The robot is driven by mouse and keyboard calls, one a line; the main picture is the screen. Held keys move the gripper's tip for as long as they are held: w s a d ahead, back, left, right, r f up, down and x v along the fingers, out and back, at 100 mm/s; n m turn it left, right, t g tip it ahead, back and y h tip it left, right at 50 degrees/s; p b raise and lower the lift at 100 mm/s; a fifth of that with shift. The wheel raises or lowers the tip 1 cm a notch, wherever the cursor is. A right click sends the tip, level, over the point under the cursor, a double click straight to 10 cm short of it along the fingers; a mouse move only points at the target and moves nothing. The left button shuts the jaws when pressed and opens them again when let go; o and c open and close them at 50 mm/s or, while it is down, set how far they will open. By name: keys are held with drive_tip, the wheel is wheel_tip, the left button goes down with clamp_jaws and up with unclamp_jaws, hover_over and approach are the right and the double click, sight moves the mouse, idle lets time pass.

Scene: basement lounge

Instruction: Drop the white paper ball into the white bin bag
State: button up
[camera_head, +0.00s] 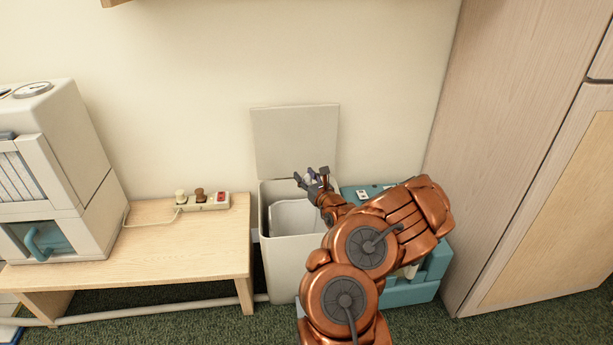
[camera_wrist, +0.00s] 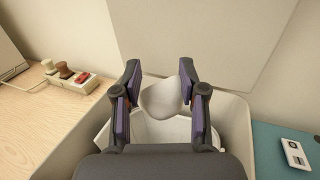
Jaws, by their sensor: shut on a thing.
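My gripper (camera_head: 314,178) is over the open white bin in the head view. In the wrist view my gripper (camera_wrist: 160,92) is shut on the white paper ball (camera_wrist: 161,100), which sits between its two fingers. The ball (camera_head: 308,178) shows only as a small pale patch in the head view. The white bin bag (camera_wrist: 150,130) lines the bin below the ball and is partly hidden by the ball and my gripper. In the head view the bag (camera_head: 292,215) shows inside the bin (camera_head: 286,262). The bin's lid (camera_head: 295,140) stands raised against the wall.
A wooden bench (camera_head: 190,240) with a power strip (camera_head: 205,201) and a white appliance (camera_head: 50,165) stands left of the bin. A teal box (camera_head: 410,292) is close on the right, partly behind my arm. A wooden cabinet (camera_head: 530,150) stands farther right.

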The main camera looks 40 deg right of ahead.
drive_tip(key=shift+s+d+f, duration=0.1)
drive_tip(key=shift+d+f, duration=0.05)
drive_tip(key=shift+f, duration=0.05)
drive_tip(key=shift+f+b, duration=2.25)
drive_tip(key=shift+f, duration=0.65)
drive_tip(key=o, duration=0.8)
drive_tip(key=shift+v, duration=6.05)
drive_tip(key=shift+r, duration=0.1)
